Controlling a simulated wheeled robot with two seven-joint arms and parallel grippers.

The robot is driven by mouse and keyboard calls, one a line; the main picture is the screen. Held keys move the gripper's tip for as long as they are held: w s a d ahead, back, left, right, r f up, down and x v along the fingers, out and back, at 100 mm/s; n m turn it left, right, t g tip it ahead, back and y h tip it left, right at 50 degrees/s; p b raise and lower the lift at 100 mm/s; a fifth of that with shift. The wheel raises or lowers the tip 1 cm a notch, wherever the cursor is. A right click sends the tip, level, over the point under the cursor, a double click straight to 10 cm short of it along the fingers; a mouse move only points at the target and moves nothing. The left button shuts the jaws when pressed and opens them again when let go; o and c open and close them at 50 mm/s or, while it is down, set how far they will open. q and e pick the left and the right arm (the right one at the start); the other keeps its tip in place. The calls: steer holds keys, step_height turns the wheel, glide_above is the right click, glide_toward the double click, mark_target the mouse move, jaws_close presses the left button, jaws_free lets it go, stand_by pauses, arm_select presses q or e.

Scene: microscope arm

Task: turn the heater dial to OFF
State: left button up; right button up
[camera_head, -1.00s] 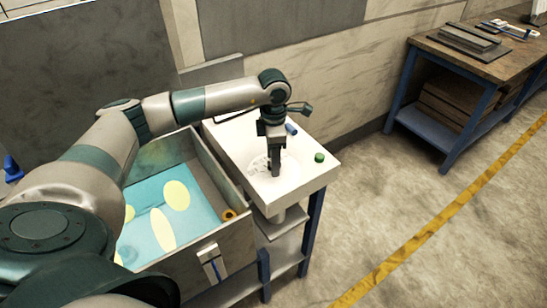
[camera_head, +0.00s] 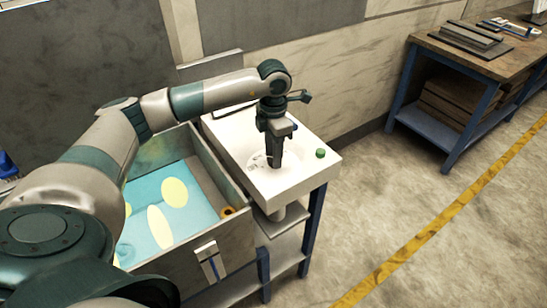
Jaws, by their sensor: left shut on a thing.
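The heater is a white box (camera_head: 300,180) standing on a blue-legged stand, with a pale round dial scale (camera_head: 257,161) on its top. Dark markings show on the left part of the scale. My left gripper (camera_head: 275,166) points straight down at the scale's middle and is shut on the dial there. The dial's knob is hidden by the fingers, so its pointer direction cannot be read. My right gripper is out of view.
A small green round piece (camera_head: 320,153) sits on the white top, right of the gripper. An open grey box (camera_head: 238,235) with a blue, yellow-spotted inside stands at left. A workbench (camera_head: 465,62) stands far right, with open floor between.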

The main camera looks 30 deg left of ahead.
arm_select(q)
steer(key=n+b, duration=0.2)
steer(key=n, duration=0.2)
steer(key=shift+b, duration=0.4)
steer(key=shift+n, duration=0.6)
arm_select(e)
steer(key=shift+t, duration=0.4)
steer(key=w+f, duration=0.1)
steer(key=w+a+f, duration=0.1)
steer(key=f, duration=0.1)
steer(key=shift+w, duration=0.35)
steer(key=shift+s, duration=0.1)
arm_select(q)
steer(key=o, duration=1)
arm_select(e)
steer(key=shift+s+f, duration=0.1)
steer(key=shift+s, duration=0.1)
arm_select(q)
steer(key=shift+o, duration=0.2)
